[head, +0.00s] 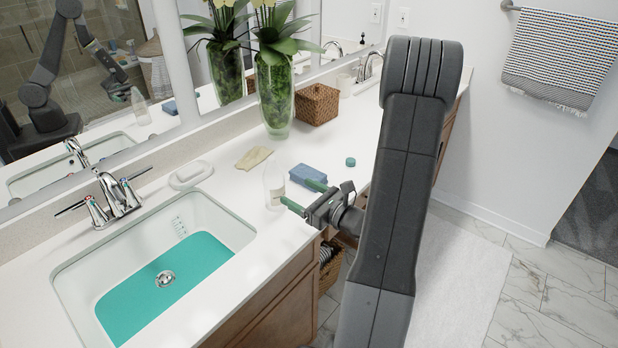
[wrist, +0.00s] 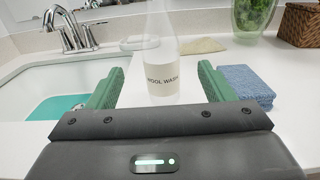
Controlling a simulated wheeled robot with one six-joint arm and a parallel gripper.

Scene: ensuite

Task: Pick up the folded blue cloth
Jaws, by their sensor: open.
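The folded blue cloth (head: 308,176) lies flat on the white counter, just beyond my gripper in the head view. In the wrist view the blue cloth (wrist: 246,86) is at the right, just outside the right green finger, which hides part of its left side. My gripper (head: 304,198) is open and empty, low over the counter's front edge; its green fingers also show in the wrist view (wrist: 160,90). A clear bottle with a "wool wash" label (wrist: 161,75) stands ahead, in line with the gap between the fingers. It shows in the head view (head: 273,188) left of the cloth.
A sink (head: 200,245) with teal liquid is at the left, with a chrome faucet (head: 118,195). A soap dish (head: 190,174), a beige cloth (head: 254,158), a green cap (head: 350,162), a glass vase (head: 275,95) and a wicker basket (head: 317,103) stand on the counter.

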